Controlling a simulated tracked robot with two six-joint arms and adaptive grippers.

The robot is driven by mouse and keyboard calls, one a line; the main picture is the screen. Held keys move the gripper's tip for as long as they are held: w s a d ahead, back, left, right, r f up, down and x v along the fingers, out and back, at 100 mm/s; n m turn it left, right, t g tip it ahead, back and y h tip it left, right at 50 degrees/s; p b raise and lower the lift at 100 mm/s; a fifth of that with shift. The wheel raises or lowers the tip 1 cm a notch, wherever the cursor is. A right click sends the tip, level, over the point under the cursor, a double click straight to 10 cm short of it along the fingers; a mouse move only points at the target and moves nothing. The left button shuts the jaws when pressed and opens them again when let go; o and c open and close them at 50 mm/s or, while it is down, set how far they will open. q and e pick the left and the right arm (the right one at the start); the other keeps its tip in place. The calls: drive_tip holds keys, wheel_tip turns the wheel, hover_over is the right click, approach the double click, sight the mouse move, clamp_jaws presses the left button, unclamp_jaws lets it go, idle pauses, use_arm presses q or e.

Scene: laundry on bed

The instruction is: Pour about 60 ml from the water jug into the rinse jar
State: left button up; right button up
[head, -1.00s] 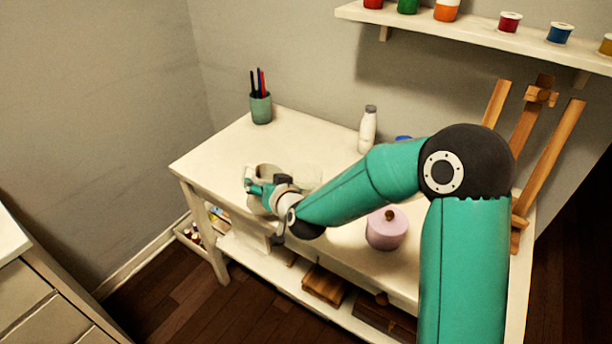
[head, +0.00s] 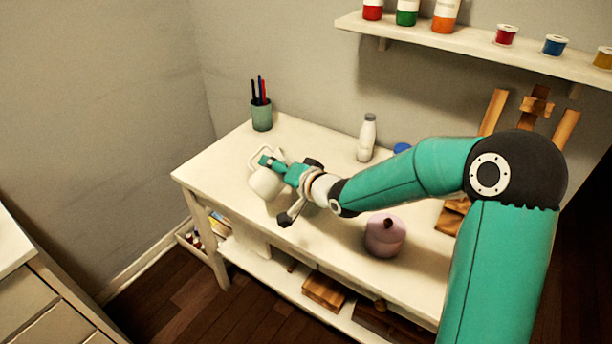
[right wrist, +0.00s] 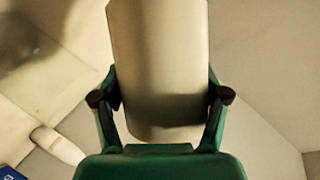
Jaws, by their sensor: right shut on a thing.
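The water jug (head: 265,184) is white and looks tilted, above the left part of the table. My right gripper (head: 273,166) is shut on it. In the right wrist view the pale jug (right wrist: 162,70) fills the space between the two fingers. The rinse jar cannot be made out clearly; a faint pale shape below my right wrist may be it, mostly hidden by the gripper. No water stream can be seen. My left gripper is not in view.
On the white table (head: 222,160) stand a green pen cup (head: 261,115), a white bottle (head: 367,138) and a lilac lidded pot (head: 385,238). A wooden easel (head: 492,112) stands at the right. A paint shelf (head: 450,44) hangs above. The table's left end is clear.

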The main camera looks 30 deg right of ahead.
drive_tip(key=shift+f+m+p, duration=0.15)
drive_tip(key=shift+m+p, duration=0.25)
drive_tip(key=shift+p, duration=0.15)
drive_tip(key=shift+y, duration=0.3)
drive_tip(key=shift+d+r+m+t+y+p, duration=0.1)
drive_tip(key=shift+r+m+t+y+p, duration=0.3)
drive_tip(key=shift+p, duration=0.3)
drive_tip(key=shift+d+f+m, duration=0.4)
drive_tip(key=shift+f+m, duration=0.1)
drive_tip(key=shift+m, duration=0.2)
idle(0.8)
drive_tip(key=shift+d+r, duration=0.1)
drive_tip(key=shift+r, duration=0.05)
idle(0.5)
